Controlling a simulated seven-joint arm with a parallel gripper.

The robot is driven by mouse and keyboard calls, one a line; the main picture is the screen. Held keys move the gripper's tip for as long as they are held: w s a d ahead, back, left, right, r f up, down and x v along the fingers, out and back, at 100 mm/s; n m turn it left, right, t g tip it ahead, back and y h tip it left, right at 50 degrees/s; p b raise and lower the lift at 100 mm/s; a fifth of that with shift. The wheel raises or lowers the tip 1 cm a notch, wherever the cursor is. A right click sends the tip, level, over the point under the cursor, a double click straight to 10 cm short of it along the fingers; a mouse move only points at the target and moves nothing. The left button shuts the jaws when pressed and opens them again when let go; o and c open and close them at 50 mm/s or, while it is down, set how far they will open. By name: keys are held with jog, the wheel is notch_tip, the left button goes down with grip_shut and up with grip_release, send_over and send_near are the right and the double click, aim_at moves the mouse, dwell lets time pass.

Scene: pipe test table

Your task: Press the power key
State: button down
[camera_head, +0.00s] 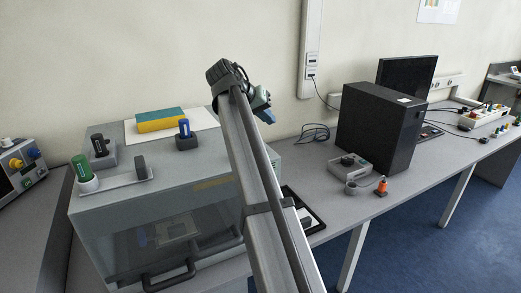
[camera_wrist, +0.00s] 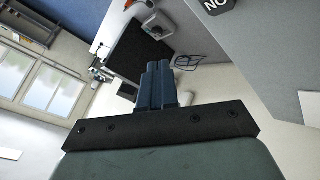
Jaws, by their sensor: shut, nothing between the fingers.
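My gripper (camera_head: 266,115) is raised at the top middle of the head view, in front of the wall and above the table. Its blue fingers show close together and empty in the wrist view (camera_wrist: 158,84). I cannot tell which part is the power key. A grey test cabinet (camera_head: 165,200) with a clear front stands left of my arm. On its top are a green knob (camera_head: 84,168), a dark switch on a block (camera_head: 100,146) and a blue-and-black switch (camera_head: 185,134). My gripper is up and right of these, touching none.
A black computer tower (camera_head: 376,130) and a monitor (camera_head: 405,76) stand on the right table. A small grey device (camera_head: 350,168) and an orange object (camera_head: 381,187) lie before the tower. A yellow-and-green block (camera_head: 160,120) lies on the cabinet. My arm hides part of the cabinet's right side.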

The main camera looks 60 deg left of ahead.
jog(key=shift+s+a+r, duration=0.3)
jog(key=shift+s+r, duration=0.25)
jog(key=shift+s, duration=0.15)
jog(key=shift+s+a+r, duration=0.3)
jog(key=shift+s+r, duration=0.25)
jog(key=shift+s, duration=0.15)
jog(key=shift+f, duration=0.1)
jog(key=shift+f, duration=4.3)
jog(key=shift+f, duration=0.2)
jog(key=shift+f, duration=0.25)
jog(key=shift+f, duration=0.45)
jog(key=shift+r, duration=0.85)
jog(key=shift+r, duration=0.1)
